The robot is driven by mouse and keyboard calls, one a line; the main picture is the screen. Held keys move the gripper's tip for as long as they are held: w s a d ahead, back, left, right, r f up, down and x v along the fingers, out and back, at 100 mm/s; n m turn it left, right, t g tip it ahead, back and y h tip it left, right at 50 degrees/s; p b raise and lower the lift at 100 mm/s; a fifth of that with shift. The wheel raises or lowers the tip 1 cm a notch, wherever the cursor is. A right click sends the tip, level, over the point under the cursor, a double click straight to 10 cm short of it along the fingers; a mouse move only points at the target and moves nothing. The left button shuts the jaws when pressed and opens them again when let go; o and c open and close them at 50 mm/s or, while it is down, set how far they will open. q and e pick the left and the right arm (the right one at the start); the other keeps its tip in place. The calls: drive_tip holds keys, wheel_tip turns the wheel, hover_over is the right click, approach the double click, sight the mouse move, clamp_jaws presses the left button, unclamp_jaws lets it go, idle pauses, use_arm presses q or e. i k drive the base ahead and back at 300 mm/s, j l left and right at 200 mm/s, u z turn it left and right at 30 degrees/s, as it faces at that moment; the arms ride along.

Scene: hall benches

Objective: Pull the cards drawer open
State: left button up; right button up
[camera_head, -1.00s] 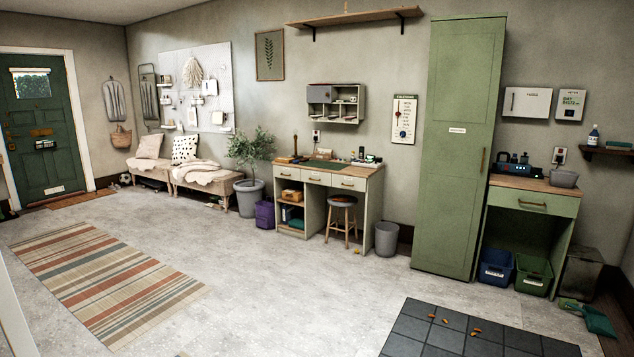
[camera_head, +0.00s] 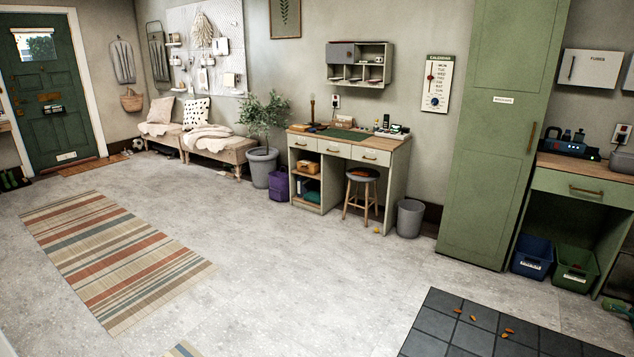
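A desk (camera_head: 396,172) with a wooden top stands against the back wall. It has a row of three pale drawer fronts under its top: a left drawer (camera_head: 304,143), a middle drawer (camera_head: 335,149) and a right drawer (camera_head: 371,156), all looking shut. Small labels or handles show on them, but I cannot read which one is for cards. A green side table (camera_head: 584,188) at the right also has a shut drawer with a brass handle. Neither of my grippers is in view.
A round stool (camera_head: 362,175) stands in front of the desk's knee space. A grey bin (camera_head: 410,218) and a tall green cabinet (camera_head: 500,130) are right of the desk; a purple bin (camera_head: 279,184) is left. Open floor lies before it, with a striped rug (camera_head: 115,255) and dark mat (camera_head: 470,325).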

sight(335, 148)
drive_tip(key=i+z, duration=0.25)
drive_tip(key=i, duration=2.55)
